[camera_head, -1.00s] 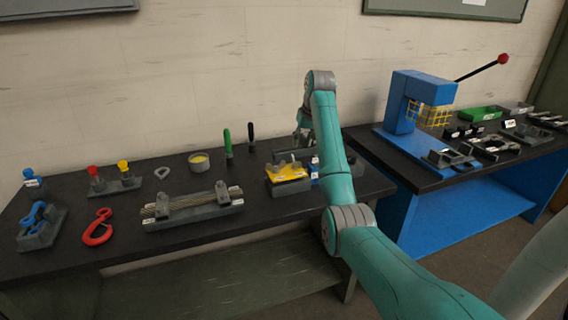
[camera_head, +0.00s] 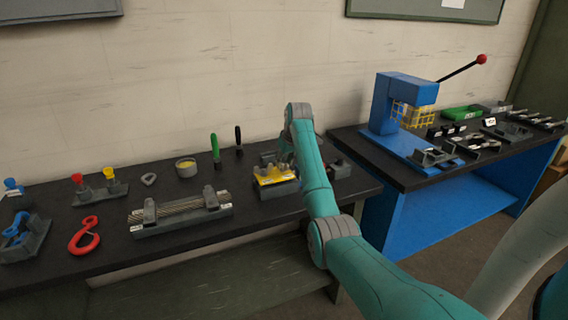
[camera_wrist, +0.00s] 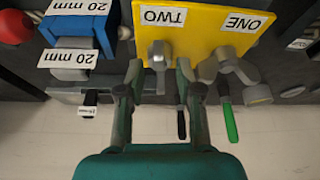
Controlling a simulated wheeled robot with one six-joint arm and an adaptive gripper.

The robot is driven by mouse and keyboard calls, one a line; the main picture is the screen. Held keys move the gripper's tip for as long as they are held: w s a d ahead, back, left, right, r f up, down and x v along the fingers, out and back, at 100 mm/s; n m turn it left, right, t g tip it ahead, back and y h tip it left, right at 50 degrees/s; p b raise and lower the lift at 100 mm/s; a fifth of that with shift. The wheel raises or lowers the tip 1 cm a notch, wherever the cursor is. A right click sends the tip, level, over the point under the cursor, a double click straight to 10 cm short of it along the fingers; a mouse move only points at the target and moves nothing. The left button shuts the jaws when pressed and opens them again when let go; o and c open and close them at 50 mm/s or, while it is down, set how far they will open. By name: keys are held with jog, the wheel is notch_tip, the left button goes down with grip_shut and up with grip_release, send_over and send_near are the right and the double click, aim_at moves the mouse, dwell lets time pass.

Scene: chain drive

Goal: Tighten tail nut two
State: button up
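A yellow plate (camera_wrist: 205,35) with labels TWO and ONE fills the upper middle of the wrist view, its text upside down. It also shows on the bench in the head view (camera_head: 268,179). Grey tail nut two (camera_wrist: 158,54) sticks out below the label TWO. Another grey nut-like part (camera_wrist: 232,70) sits below the label ONE. My gripper (camera_wrist: 160,80) is open, with its two fingers spread on either side of nut two's line. I see no clear contact with the nut. In the head view my arm partly hides the gripper.
A blue block (camera_wrist: 80,30) with 20 mm labels stands left of the plate in the wrist view, near a red knob (camera_wrist: 14,27). Green (camera_head: 215,149) and black (camera_head: 238,140) handles stand behind the plate. A clamped cable fixture (camera_head: 180,212) lies left.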

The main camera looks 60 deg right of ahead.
jog(key=shift+w+f, duration=0.15)
jog(key=shift+f, duration=0.3)
grip_shut()
